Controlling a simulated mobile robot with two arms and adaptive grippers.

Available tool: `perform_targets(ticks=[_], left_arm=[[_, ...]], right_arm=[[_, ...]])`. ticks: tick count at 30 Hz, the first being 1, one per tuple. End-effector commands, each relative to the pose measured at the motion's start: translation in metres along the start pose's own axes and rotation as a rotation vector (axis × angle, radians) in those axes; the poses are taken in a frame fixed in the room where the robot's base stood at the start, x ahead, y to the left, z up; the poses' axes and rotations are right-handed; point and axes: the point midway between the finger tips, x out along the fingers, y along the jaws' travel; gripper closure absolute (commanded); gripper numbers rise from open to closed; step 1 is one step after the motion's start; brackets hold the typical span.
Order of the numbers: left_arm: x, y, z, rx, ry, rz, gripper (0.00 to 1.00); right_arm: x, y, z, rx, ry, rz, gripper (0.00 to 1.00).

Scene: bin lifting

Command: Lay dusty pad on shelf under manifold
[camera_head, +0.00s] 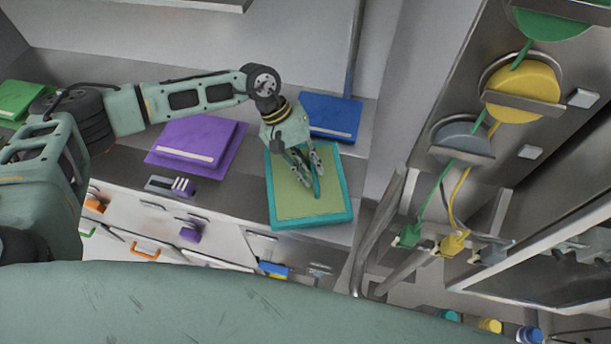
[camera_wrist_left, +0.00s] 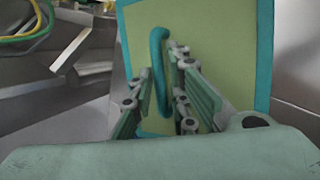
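A flat pad with a teal rim and a pale olive face (camera_head: 291,205) lies on the counter; I take it for the dusty pad, though no dust is clear. A teal handle (camera_head: 318,189) stands on its face. My left gripper (camera_head: 309,170) is over the pad with its fingers spread on either side of the handle. In the left wrist view the handle (camera_wrist_left: 158,65) is between the fingers, with a narrow gap at the left finger. The manifold (camera_head: 450,85), with green, yellow and grey discs, is at the right. The shelf under it cannot be made out surely. My right gripper is not visible.
A purple pad (camera_head: 190,138) and a blue one (camera_head: 332,114) lie on the counter (camera_head: 245,172) close by; a green one (camera_head: 18,98) is at far left. Drawers line the counter front. A metal rail (camera_head: 372,240) and hanging cables (camera_head: 457,205) stand between counter and manifold.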

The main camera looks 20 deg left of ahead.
Motion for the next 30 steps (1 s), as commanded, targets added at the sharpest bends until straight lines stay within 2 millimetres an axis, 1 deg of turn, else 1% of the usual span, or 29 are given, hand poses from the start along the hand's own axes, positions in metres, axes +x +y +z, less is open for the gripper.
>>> perform_targets(ticks=[3, 8, 14, 24, 30], left_arm=[[0.004, 0.001, 0.0, 0.001, 0.002, 0.001, 0.84], [0.005, 0.0, -0.001, 0.001, 0.002, 0.001, 0.84], [0.005, 0.0, -0.001, 0.001, 0.002, 0.001, 1.0], [0.004, 0.0, -0.001, 0.001, 0.002, 0.001, 1.0], [0.003, 0.001, -0.001, 0.002, 0.003, 0.003, 1.0]], right_arm=[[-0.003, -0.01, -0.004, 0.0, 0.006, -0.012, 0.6], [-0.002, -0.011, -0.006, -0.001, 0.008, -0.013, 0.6], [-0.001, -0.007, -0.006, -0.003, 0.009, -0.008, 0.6], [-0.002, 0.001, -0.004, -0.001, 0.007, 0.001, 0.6], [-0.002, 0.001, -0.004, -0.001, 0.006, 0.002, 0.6]])
